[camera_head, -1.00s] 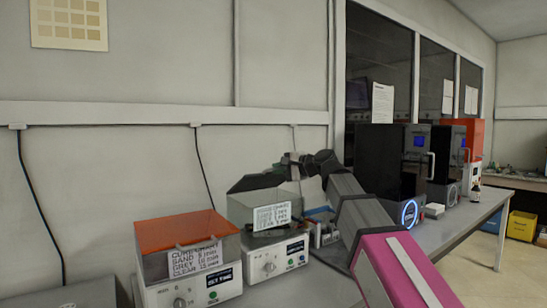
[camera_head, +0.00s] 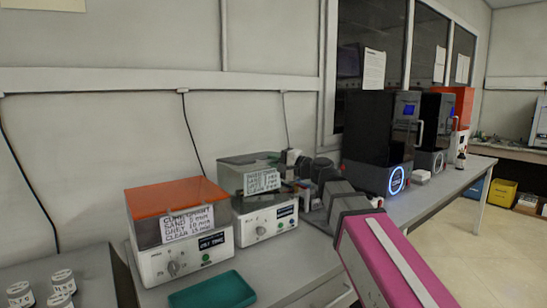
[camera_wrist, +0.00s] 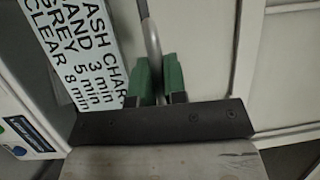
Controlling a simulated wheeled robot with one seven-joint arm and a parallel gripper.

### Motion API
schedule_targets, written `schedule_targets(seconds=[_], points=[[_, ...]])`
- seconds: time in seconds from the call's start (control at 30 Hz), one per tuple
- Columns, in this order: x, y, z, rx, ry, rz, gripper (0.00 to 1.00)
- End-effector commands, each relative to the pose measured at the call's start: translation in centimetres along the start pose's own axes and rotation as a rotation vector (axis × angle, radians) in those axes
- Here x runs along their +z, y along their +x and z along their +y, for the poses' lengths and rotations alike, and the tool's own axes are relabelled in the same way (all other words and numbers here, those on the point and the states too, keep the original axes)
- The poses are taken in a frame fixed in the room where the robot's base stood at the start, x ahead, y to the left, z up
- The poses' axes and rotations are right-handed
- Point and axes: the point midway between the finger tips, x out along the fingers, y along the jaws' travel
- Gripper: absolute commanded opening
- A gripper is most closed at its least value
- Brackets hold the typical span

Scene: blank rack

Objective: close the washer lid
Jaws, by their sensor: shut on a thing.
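The washer (camera_head: 268,226) is the right-hand of two white benchtop units, with a clear tank and a wash chart label (camera_head: 262,181). Its dark see-through lid (camera_head: 245,159) lies about level over the tank; I cannot tell whether it is fully seated. My gripper (camera_head: 292,166) is at the right side of the lid, small and partly hidden by my arm. In the wrist view the green fingertips (camera_wrist: 158,78) are shut on a grey curved bar (camera_wrist: 152,40), which seems to be the lid's handle. The chart (camera_wrist: 75,45) shows beside them.
The curing unit (camera_head: 185,262) with an orange lid stands left of the washer. A green tray (camera_head: 212,291) lies in front, and several small labelled jars (camera_head: 62,281) stand at the left. Dark printers (camera_head: 378,140) stand to the right along the bench.

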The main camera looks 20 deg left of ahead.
Motion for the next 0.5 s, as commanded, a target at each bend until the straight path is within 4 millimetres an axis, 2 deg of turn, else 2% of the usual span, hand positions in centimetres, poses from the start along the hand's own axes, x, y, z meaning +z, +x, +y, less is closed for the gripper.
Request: schedule_targets(seconds=[0.47, 0.5], points=[[-0.02, -0.02, 0.25, 0.001, 0.000, 0.000, 0.00], [-0.02, -0.02, 0.24, 0.001, 0.000, 0.000, 0.22]])
